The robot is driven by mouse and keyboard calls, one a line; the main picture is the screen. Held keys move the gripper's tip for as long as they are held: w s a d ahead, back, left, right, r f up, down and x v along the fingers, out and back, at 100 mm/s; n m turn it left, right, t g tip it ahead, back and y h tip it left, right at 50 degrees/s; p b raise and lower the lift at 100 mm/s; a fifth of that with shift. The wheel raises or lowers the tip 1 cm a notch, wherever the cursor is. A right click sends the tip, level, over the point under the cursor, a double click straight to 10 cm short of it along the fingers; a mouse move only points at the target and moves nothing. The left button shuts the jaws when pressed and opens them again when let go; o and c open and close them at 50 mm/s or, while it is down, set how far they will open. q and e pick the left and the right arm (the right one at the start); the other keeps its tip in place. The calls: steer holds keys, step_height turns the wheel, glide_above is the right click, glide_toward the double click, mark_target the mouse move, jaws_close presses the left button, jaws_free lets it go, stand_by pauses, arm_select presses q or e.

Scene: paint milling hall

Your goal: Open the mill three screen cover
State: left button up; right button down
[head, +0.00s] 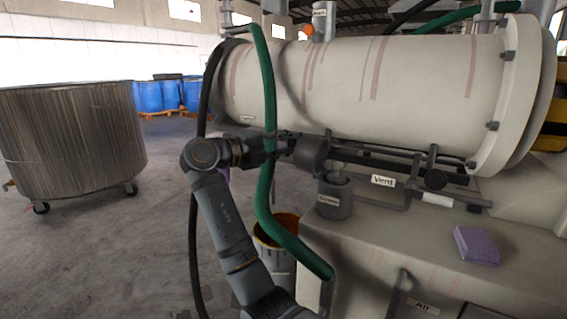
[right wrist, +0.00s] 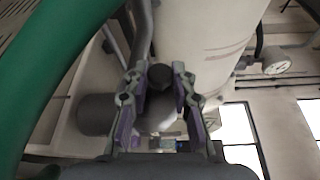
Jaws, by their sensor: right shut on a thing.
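The mill is a large cream cylinder (head: 370,85) lying on its side, with faded red streaks and a bolted flange (head: 512,95) at its right end. My right gripper (head: 284,144) is in front of its lower left side, next to dark fittings and rods. In the right wrist view, its two fingers are shut on a dark round knob (right wrist: 160,76). The knob is mostly hidden by the gripper in the head view. I cannot tell which panel is the screen cover or whether it has opened. My left gripper is not in view.
A green hose (head: 266,80) hangs close beside my right gripper, with a black hose (head: 205,100) left of it. A cream housing (head: 420,255) stands below, bearing a purple sponge-like block (head: 477,245).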

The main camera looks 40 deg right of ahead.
steer(key=shift+s+r, duration=0.1)
steer(key=c, duration=1.1)
jaws_free()
steer(key=a, duration=0.4)
steer(key=w+a, duration=0.1)
steer(key=a, duration=0.7)
steer(key=shift+w+r, duration=0.15)
steer(key=shift+r, duration=0.2)
